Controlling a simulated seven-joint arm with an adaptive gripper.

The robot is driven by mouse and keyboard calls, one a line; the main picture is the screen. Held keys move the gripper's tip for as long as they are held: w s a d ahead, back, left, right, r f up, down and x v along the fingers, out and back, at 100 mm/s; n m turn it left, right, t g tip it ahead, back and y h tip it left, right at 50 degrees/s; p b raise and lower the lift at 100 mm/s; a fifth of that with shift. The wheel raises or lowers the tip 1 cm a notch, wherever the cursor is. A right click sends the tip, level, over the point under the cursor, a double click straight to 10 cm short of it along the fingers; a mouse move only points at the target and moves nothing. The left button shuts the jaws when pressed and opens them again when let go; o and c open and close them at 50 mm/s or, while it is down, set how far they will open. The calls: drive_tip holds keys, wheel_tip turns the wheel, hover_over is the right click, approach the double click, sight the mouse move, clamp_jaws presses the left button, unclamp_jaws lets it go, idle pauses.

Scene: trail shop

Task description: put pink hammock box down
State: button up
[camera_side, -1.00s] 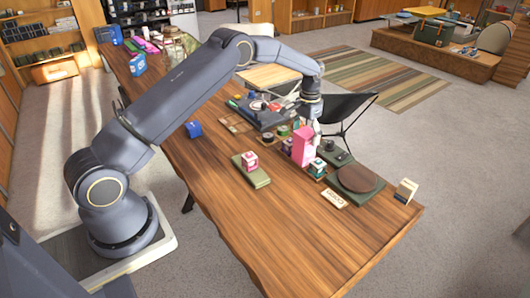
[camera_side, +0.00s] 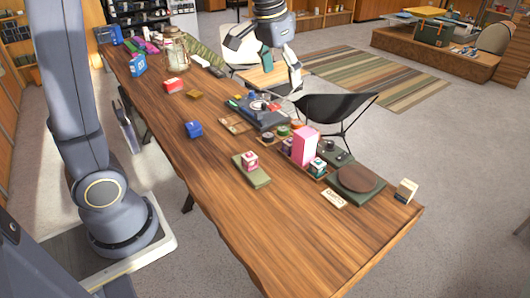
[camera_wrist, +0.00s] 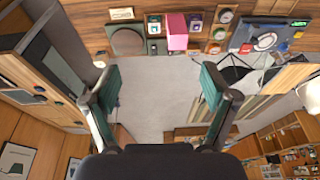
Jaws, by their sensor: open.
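The pink hammock box (camera_side: 304,146) stands upright on the wooden table, among small boxes and tins near the table's far right edge. It also shows at the top of the wrist view (camera_wrist: 177,31). My gripper (camera_side: 269,73) is raised well above and beyond the table's far edge in the side view, apart from the box. Its two fingers (camera_wrist: 159,92) are spread wide with nothing between them.
A round brown board on a green base (camera_side: 357,180) lies right of the box, and a grey tray (camera_side: 262,116) lies left of it. A small pink-and-white box sits on a green block (camera_side: 257,178). The front of the table is clear. A black chair (camera_side: 335,108) stands behind.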

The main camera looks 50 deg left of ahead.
drive_tip(key=s+d+f+t, duration=0.1)
drive_tip(key=s, duration=0.9)
drive_tip(key=s+d+f+t, duration=0.1)
drive_tip(key=s+d+f, duration=0.1)
drive_tip(key=s, duration=0.8)
drive_tip(key=shift+s+t, duration=0.15)
drive_tip(key=shift+t, duration=0.15)
